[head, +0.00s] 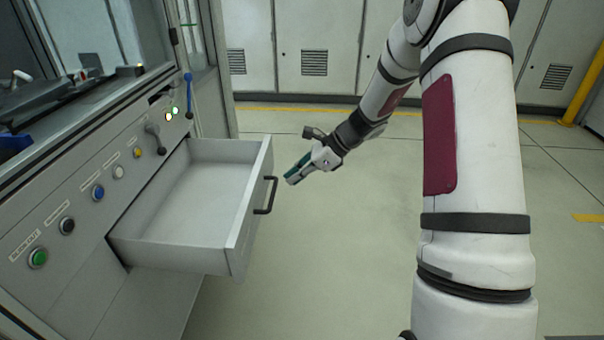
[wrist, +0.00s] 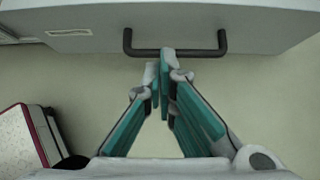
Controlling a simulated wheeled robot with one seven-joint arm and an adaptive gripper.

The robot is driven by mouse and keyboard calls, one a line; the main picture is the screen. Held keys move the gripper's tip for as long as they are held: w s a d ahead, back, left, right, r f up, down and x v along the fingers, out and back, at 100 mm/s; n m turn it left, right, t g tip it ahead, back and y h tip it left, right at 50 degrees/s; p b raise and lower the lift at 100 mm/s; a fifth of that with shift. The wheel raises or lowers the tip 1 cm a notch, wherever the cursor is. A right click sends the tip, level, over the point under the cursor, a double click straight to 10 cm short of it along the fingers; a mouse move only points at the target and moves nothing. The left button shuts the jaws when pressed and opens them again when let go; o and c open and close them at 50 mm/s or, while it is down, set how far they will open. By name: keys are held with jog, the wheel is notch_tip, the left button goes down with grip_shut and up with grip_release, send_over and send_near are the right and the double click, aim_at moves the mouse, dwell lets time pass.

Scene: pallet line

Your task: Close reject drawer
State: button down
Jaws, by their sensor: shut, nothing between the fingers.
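The reject drawer (head: 190,190) is pulled out of the grey machine panel in the head view and looks empty inside. Its front, with a dark bar handle (head: 266,196), faces right toward my arm. In the wrist view the drawer front (wrist: 270,25) crosses the top, with a small label at its left and the handle (wrist: 200,53) below. My gripper (head: 291,180) is shut and empty, just right of the handle in the head view. In the wrist view its teal fingertips (wrist: 163,60) overlap the handle's middle. I cannot tell whether they touch it.
The machine panel carries several buttons, including a green one (head: 38,258) and a blue one (head: 98,192), and a blue lever (head: 188,95). Grey cabinets (head: 315,45) line the back. A yellow post (head: 588,75) stands at the far right. The floor right of the drawer is clear.

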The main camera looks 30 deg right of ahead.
aim_at(257, 192)
jog(key=shift+w+a+f+b, duration=0.4)
jog(key=shift+w+a+f, duration=0.15)
jog(key=shift+a, duration=0.5)
jog(key=shift+w+a+f+b, duration=0.4)
jog(key=shift+w+a, duration=0.2)
jog(key=shift+a, duration=0.4)
jog(key=shift+w+a+f+b, duration=0.35)
jog(key=shift+w+a+f, duration=0.25)
jog(key=shift+a, duration=0.45)
jog(key=shift+w+a, duration=0.1)
jog(key=shift+a, duration=0.1)
jog(key=w+a+p, duration=0.3)
jog(key=w+a, duration=0.4)
jog(key=a, duration=0.6)
jog(key=w+a+p, duration=0.3)
jog(key=w+a, duration=0.5)
jog(key=a, duration=0.5)
jog(key=shift+a, duration=0.2)
jog(key=shift+w+a+r, duration=0.1)
jog(key=shift+r, duration=0.05)
